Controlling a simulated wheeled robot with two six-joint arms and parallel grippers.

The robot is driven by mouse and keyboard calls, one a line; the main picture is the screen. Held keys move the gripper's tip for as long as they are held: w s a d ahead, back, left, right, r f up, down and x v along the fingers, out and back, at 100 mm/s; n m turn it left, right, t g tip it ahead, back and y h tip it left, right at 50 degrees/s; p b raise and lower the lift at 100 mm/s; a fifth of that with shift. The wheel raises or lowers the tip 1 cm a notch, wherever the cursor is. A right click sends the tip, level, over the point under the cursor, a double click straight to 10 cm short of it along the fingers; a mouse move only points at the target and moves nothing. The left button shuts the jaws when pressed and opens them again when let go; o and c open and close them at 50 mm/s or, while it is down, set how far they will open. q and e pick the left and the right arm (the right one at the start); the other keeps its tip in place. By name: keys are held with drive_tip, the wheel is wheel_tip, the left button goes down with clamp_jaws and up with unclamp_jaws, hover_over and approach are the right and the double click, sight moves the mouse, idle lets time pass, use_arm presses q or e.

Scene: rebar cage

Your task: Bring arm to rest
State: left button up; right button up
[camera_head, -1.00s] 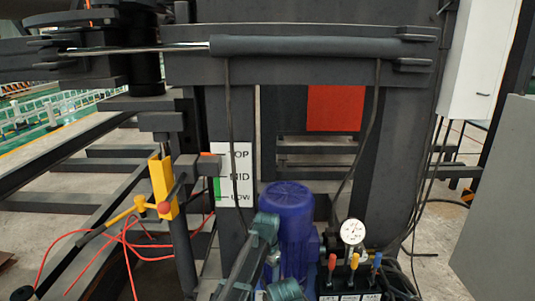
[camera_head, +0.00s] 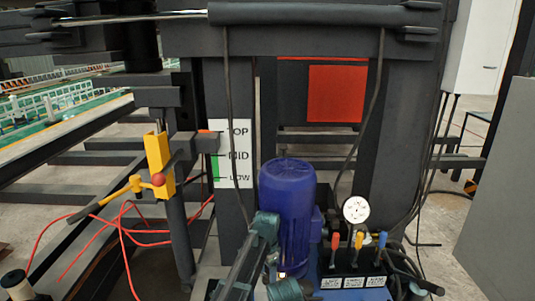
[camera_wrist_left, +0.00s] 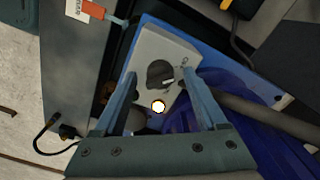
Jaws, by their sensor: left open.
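My left arm (camera_head: 245,255) comes up from the bottom edge in front of the blue motor (camera_head: 286,200), with teal joints showing. In the left wrist view, my left gripper (camera_wrist_left: 158,75) is open, its two blue-grey fingers spread and nothing held between them. Beyond the fingers is a pale grey control box with a black rotary knob (camera_wrist_left: 160,73) and a bright round button or lamp (camera_wrist_left: 158,106). Whether the fingers touch the box, I cannot tell. My right gripper is in neither view.
A pressure gauge (camera_head: 356,210) and a valve block with red, yellow and blue levers (camera_head: 359,240) stand right of the motor. A yellow bracket (camera_head: 160,165) with a handle is left of the TOP/MID/LOW scale (camera_head: 232,155). Red cables lie on the floor. A grey panel (camera_head: 500,210) closes the right side.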

use_arm(q)
drive_tip(key=m, duration=0.5)
drive_tip(key=shift+m, duration=0.3)
